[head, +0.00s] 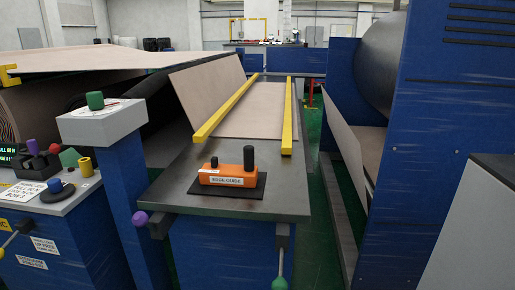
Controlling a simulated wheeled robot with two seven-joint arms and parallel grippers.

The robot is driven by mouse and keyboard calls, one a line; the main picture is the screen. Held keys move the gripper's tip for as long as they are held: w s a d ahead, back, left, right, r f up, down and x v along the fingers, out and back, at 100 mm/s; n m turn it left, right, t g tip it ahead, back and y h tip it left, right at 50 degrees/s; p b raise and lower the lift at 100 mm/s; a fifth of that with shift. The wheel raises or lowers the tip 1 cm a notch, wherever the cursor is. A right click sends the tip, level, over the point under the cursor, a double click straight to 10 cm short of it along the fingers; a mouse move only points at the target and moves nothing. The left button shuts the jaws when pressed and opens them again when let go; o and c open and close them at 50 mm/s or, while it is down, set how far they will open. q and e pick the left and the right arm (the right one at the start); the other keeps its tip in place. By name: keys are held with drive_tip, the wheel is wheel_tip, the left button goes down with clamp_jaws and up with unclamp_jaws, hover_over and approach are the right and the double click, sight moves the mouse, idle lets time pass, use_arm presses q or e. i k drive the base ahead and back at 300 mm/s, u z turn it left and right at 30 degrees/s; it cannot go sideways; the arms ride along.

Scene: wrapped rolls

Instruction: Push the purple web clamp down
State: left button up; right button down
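Two purple parts show, and no label that I can read says which is the web clamp. One is a purple knob (33,146) standing up from a dark block on the console at the left. The other is a purple ball (140,218) on the left side of the grey table, beside a dark bracket (160,224). Neither of my grippers is in view, and nothing touches either purple part.
The grey table (285,195) carries an orange side guide block (227,175) and two yellow rails (287,118). A green knob (95,101) tops a grey post box. A green-ended lever (279,283) hangs at the table's front right. A blue machine (440,150) stands right.

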sight(140, 219)
drive_tip(key=k, duration=1.3)
drive_tip(key=u, duration=0.65)
drive_tip(key=i, duration=1.65)
drive_tip(key=z, duration=0.8)
